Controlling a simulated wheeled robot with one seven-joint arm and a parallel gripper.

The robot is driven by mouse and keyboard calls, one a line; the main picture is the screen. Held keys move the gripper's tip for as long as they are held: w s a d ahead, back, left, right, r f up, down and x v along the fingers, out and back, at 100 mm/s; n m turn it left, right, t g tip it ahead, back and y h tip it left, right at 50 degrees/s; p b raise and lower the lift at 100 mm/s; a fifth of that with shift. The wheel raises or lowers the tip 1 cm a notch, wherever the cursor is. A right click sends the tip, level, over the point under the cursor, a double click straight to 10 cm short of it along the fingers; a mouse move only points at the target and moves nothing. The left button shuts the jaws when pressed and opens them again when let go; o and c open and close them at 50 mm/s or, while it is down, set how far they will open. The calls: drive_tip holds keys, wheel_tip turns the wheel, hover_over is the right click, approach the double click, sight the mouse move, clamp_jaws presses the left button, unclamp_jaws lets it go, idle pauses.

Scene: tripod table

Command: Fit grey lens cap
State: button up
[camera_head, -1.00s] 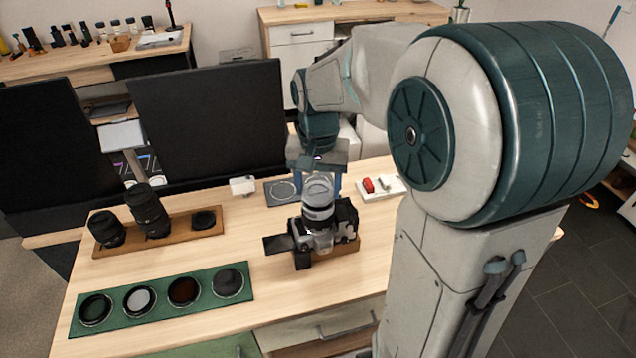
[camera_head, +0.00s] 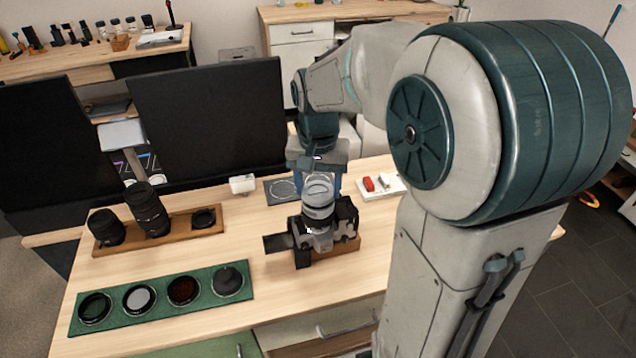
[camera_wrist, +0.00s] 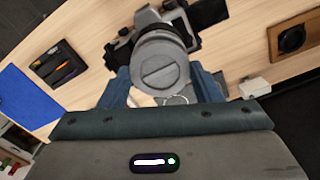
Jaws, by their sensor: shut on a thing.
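The camera (camera_head: 322,236) sits on a wooden stand on the table with its silver-grey lens (camera_head: 318,211) pointing up. It also shows in the wrist view (camera_wrist: 125,50). The grey lens cap (camera_wrist: 160,72), a round disc with a line across it, is between the two blue fingers of my gripper (camera_wrist: 160,80), over the lens front. In the head view my gripper (camera_head: 319,186) is directly above the lens, shut on the cap. I cannot tell whether the cap is seated or just above the lens rim.
A dark mat with a ring outline (camera_head: 270,198) lies behind the camera. A white tray with a red item (camera_head: 390,192) is to the right. A wooden holder with dark lenses (camera_head: 176,235) and a green filter tray (camera_head: 115,318) are left. Two monitors (camera_head: 210,120) stand behind.

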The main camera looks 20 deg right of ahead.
drive_tip(key=shift+f+b, duration=0.3)
drive_tip(key=shift+f, duration=0.2)
idle(0.8)
drive_tip(key=o, duration=1.4)
drive_tip(key=shift+o, duration=0.2)
drive_tip(key=shift+r, duration=0.1)
drive_tip(key=shift+r+p, duration=2.8)
drive_tip(key=shift+r, duration=0.75)
drive_tip(key=shift+f, duration=0.1)
